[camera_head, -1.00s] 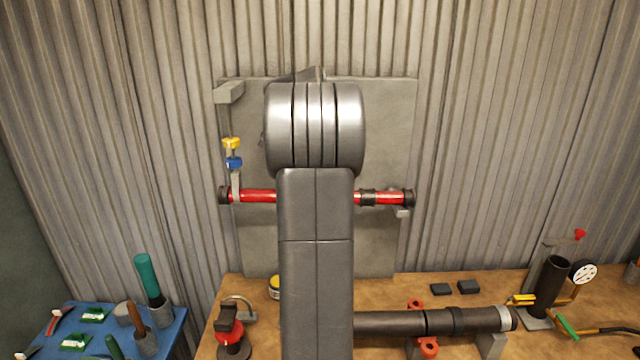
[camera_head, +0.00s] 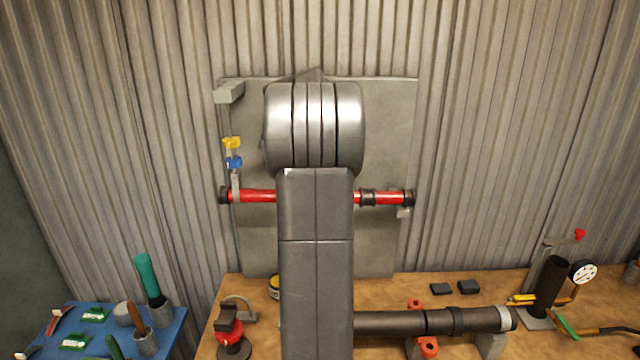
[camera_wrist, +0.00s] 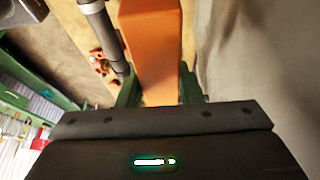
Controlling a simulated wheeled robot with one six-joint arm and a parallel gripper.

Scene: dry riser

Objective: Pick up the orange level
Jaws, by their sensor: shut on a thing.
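The orange level (camera_wrist: 152,50) fills the upper middle of the wrist view as a broad orange bar running away from my gripper. My gripper (camera_wrist: 160,88) has its green fingers on either side of the bar and is shut on it. The level is held above the wooden bench. In the head view my own arm covers the middle, and neither my gripper nor the level can be seen there.
A red pipe (camera_head: 258,196) crosses a grey panel (camera_head: 390,130) on the wall. A dark pipe (camera_head: 390,323) lies on supports on the bench (camera_head: 540,290). A blue tray (camera_head: 172,332) with tools stands at left. A gauge (camera_head: 583,272) stands at right.

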